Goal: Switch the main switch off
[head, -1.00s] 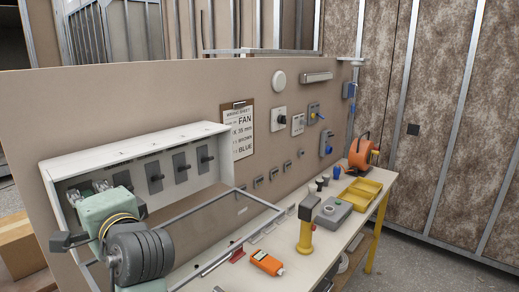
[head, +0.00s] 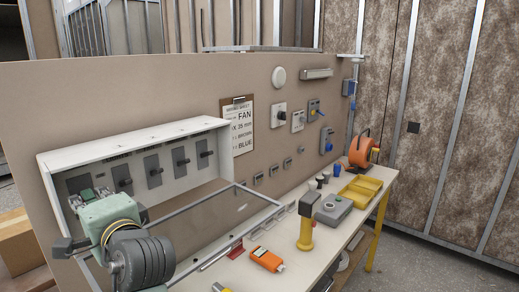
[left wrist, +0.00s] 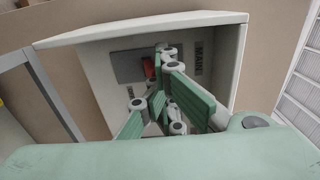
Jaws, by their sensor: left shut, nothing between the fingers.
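The open white switch box (head: 128,137) is on the workbench against the panel. In the left wrist view I see the main switch as a red lever (left wrist: 149,68) on a dark grey plate (left wrist: 126,66), beside a MAIN label (left wrist: 199,58). My left gripper (head: 88,194) is at the box's left end, fingers shut and empty, in front of this switch. It also shows in the left wrist view (left wrist: 164,72), its tips close to the red lever and partly covering it. I cannot tell whether they touch, or the lever's position. My right gripper is not in view.
Several dark switches (head: 153,171) line the box to the right. The box's framed clear cover (head: 235,216) hangs open over the bench.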

